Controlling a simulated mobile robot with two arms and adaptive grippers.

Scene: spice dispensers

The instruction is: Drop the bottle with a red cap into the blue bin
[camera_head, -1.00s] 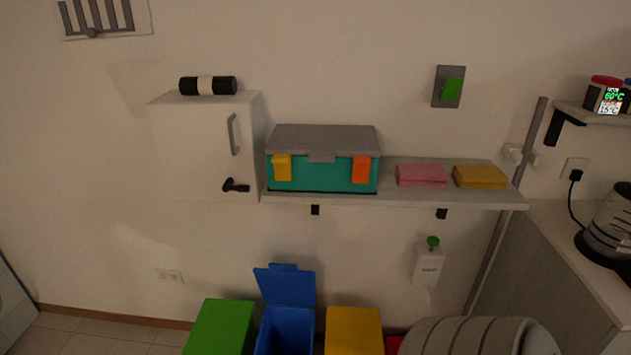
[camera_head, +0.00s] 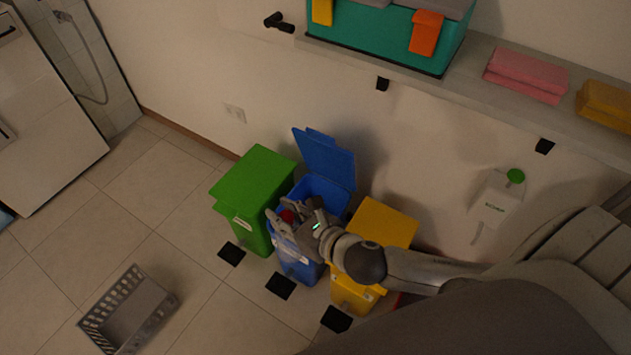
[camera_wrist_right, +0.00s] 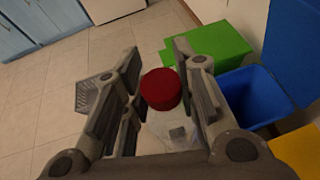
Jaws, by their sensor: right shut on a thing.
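The bottle has a red cap (camera_wrist_right: 161,88) and a pale, clear-looking body (camera_wrist_right: 172,128) in the right wrist view. My right gripper (camera_wrist_right: 155,85) is shut on it, with fingers on both sides. In the head view my right gripper (camera_head: 291,217) is over the front of the blue bin (camera_head: 296,262), and only a bit of the red cap (camera_head: 287,216) shows. The blue bin's lid (camera_head: 324,160) stands open, and its opening (camera_wrist_right: 248,95) lies right of the bottle in the wrist view. My left gripper is not in view.
A closed green bin (camera_head: 252,185) stands left of the blue bin and a yellow bin (camera_head: 385,222) right of it. A grey basket (camera_head: 128,310) lies on the floor at the lower left. A shelf (camera_head: 470,100) runs above.

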